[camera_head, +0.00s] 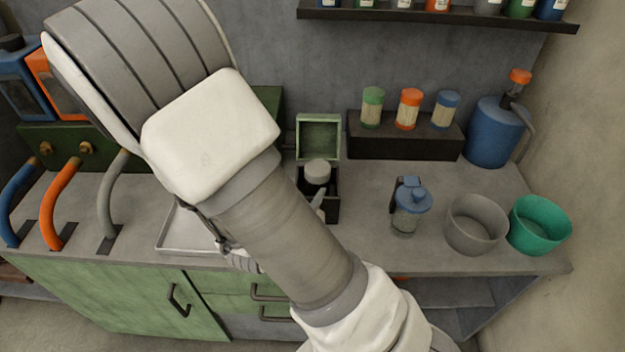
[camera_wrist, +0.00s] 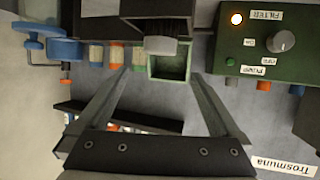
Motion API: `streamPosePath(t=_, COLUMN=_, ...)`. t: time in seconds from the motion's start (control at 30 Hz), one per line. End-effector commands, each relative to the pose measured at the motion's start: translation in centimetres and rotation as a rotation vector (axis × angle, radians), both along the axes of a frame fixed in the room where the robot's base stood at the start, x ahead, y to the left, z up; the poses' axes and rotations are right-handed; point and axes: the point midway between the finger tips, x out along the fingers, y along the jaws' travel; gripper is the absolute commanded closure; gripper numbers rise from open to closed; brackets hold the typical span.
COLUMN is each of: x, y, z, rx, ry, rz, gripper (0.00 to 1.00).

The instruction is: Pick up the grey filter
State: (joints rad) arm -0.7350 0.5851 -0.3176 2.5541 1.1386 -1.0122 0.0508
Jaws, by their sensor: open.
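The grey filter shows in the head view as a round light-grey cap (camera_head: 317,172) on a darker body, upright in a small dark holder (camera_head: 333,208) on the counter. In the wrist view the filter (camera_wrist: 160,45) lies just beyond the fingertips, roughly centred between them. My gripper (camera_wrist: 162,76) is open, with nothing between its fingers. In the head view my arm hides most of the gripper and part of the holder. I cannot tell whether a finger touches the filter.
An open green box (camera_head: 320,137) stands behind the holder. A dark rack (camera_head: 405,138) with green, orange and blue cartridges is to its right. A blue-lidded jar (camera_head: 410,212), grey bowl (camera_head: 476,224) and green bowl (camera_head: 540,224) stand right. A green control panel (camera_wrist: 270,100) has a lit lamp.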

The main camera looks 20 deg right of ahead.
Motion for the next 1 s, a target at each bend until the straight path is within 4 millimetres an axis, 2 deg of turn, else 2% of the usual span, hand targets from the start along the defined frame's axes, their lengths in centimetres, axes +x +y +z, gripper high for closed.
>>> streamPosePath(t=0.17, x=1.5, y=-1.3, z=-1.4, rx=0.003, ry=-0.003, rz=-0.003, gripper=0.0)
streamPosePath(t=0.53, x=7.0, y=-6.0, z=-3.9, rx=0.001, ry=0.001, rz=-0.002, gripper=0.0)
streamPosePath(t=0.83, x=8.8, y=-7.4, z=-4.9, rx=0.003, ry=0.001, rz=-0.002, gripper=0.0)
streamPosePath(t=1.0, x=10.4, y=-8.9, z=-6.1, rx=0.001, ry=0.002, rz=-0.001, gripper=0.0)
